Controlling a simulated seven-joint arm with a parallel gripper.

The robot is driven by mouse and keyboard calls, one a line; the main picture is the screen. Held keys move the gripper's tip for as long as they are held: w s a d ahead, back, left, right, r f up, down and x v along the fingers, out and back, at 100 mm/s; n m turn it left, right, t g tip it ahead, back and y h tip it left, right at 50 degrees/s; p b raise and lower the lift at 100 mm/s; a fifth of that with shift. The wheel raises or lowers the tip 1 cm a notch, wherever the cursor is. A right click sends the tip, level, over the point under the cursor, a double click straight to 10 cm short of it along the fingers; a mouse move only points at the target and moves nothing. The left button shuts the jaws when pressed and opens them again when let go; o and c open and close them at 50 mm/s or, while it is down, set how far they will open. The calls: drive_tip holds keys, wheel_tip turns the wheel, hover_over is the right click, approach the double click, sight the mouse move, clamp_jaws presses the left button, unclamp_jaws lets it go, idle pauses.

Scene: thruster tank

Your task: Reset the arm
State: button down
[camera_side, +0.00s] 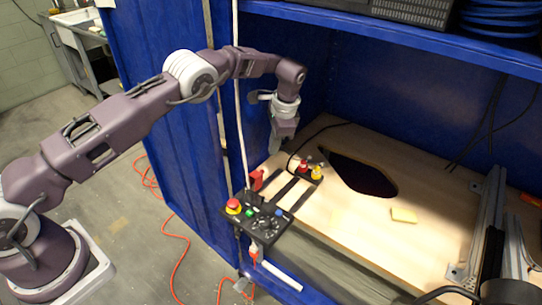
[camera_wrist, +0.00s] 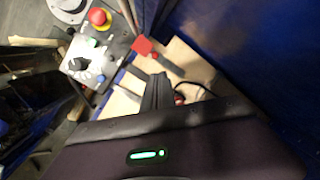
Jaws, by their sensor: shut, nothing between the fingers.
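My gripper (camera_side: 274,148) is shut and empty. It points down above the left part of the wooden work surface (camera_side: 430,190), at the end of my arm, which reaches in from the left. In the wrist view its dark fingers (camera_wrist: 157,92) show as one narrow closed shape beyond the dark gripper body. The fingertips appear apart from the control boxes; the exact height above the surface is hard to tell.
A black control panel (camera_side: 268,229) with a red stop button (camera_side: 233,204) hangs at the bench's front. A blue wall (camera_side: 165,130) stands behind my arm.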

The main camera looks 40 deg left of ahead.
drive_tip(key=s+d+r+t, duration=0.2)
drive_tip(key=s+d+r, duration=0.5)
drive_tip(key=d+r, duration=0.4)
drive_tip(key=s+a+r+n, duration=0.3)
drive_tip(key=s+a+r, duration=0.2)
drive_tip(key=s+r, duration=0.6)
drive_tip(key=s+a+r+n+t+h, duration=0.15)
drive_tip(key=s+a+r, duration=0.25)
drive_tip(key=s+r, duration=0.4)
drive_tip(key=s+f+n+t, duration=0.1)
drive_tip(key=s+f+n, duration=0.1)
drive_tip(key=s, duration=0.5)
drive_tip(key=s+a+f+n+t, duration=0.1)
drive_tip(key=s+f, duration=0.1)
drive_tip(key=s, duration=0.6)
drive_tip(key=shift+s+f+n+h, duration=0.25)
drive_tip(key=shift+n+h, duration=0.1)
drive_tip(key=shift+h, duration=0.1)
drive_tip(key=shift+a+r, duration=0.1)
drive_tip(key=shift+a, duration=0.05)
